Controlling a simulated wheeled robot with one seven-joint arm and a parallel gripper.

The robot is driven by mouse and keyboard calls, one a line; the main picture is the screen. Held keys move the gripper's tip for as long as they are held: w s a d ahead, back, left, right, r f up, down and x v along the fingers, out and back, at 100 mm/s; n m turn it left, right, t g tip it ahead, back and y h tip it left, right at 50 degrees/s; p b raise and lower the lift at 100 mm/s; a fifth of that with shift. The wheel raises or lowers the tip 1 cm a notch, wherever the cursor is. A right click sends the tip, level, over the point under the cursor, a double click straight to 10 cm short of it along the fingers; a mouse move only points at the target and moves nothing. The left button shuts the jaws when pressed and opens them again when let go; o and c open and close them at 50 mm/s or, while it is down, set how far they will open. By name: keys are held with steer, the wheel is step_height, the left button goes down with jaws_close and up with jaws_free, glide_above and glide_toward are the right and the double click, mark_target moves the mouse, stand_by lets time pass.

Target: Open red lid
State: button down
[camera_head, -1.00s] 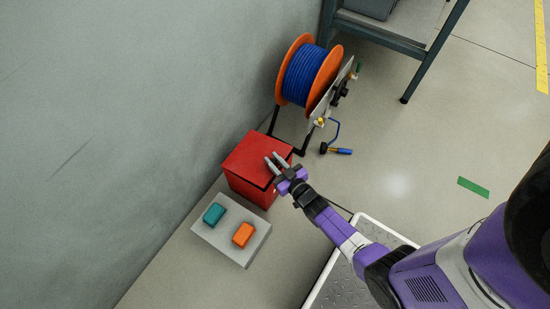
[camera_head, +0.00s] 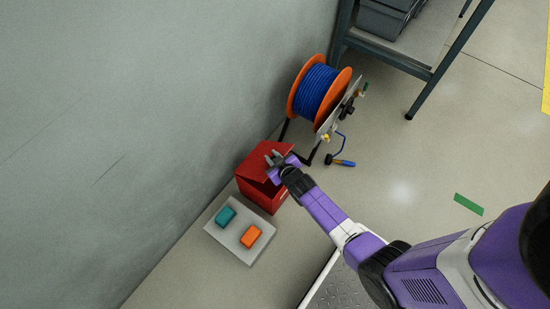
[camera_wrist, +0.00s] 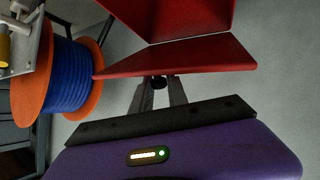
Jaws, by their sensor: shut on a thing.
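The red box (camera_head: 259,193) stands on the floor against the wall in the head view. Its red lid (camera_head: 257,160) is tilted up at the side toward my arm, with a dark gap under that edge. My gripper (camera_head: 275,159) is at the lid. In the wrist view my gripper (camera_wrist: 162,84) has its two fingers close around a small black knob (camera_wrist: 158,82) at the edge of a red panel (camera_wrist: 180,57). A second red panel (camera_wrist: 170,18) meets it at an angle. The box's inside is hidden.
An orange reel with blue hose (camera_head: 317,90) stands just behind the box. A grey plate (camera_head: 235,245) with a teal block (camera_head: 225,217) and an orange block (camera_head: 250,237) lies in front. A dark workbench leg (camera_head: 440,75) is at upper right.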

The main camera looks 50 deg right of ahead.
steer(key=shift+w+r+g+p, duration=0.3)
steer(key=shift+w+r, duration=0.25)
steer(key=shift+r, duration=0.05)
steer(key=w+r+n+g+b, duration=0.1)
steer(key=w+r+g+b, duration=0.1)
steer(key=w+g, duration=0.2)
steer(key=w+r+n+g+b, duration=0.1)
steer(key=w+g+b, duration=0.2)
steer(key=w, duration=0.7)
steer(key=shift+w+a+r+g, duration=0.15)
steer(key=shift+a+r+g, duration=0.2)
steer(key=shift+g, duration=0.15)
